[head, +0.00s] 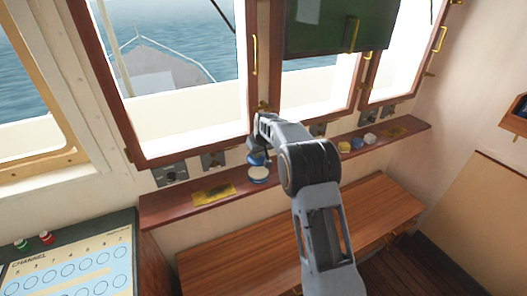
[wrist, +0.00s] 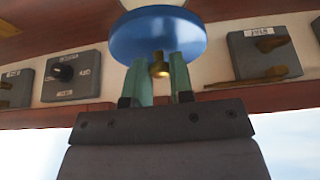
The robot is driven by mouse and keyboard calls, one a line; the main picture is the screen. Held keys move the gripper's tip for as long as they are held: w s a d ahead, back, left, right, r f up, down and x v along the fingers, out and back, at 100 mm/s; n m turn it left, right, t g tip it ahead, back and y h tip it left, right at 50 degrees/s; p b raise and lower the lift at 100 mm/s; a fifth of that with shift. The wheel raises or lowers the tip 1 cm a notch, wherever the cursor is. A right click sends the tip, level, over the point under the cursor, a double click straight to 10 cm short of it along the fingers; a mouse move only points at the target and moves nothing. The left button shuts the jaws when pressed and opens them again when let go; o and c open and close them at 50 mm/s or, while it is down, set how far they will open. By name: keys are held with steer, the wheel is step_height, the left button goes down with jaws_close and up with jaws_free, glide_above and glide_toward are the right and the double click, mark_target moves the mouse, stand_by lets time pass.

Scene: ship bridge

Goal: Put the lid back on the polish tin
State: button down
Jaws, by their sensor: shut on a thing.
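The blue round lid (wrist: 157,36) fills the upper middle of the wrist view, with a small brass knob (wrist: 159,69) on it. My gripper (wrist: 162,78) has its two green fingers shut on this knob. In the head view the blue lid (head: 256,158) is partly hidden by my gripper (head: 257,149). The polish tin (head: 258,175), pale on top with a blue side, stands on the wooden ledge just below the lid in the picture. I cannot tell the exact gap between lid and tin.
The narrow wooden ledge (head: 165,212) runs under the windows. A yellow cloth (head: 213,194) lies left of the tin. A yellow block (head: 344,147), a blue item (head: 357,143) and a white item (head: 370,138) sit farther right. Switch boxes (head: 171,174) line the wall behind.

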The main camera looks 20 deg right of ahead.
steer(key=shift+f+b, duration=2.05)
steer(key=shift+f, duration=1.1)
steer(key=shift+f+b, duration=0.15)
steer(key=shift+b, duration=0.3)
stand_by(0.5)
steer(key=shift+c, duration=2.2)
jaws_free()
steer(key=shift+r, duration=0.2)
steer(key=shift+r+p, duration=2.25)
steer(key=shift+r, duration=1.1)
jaws_close()
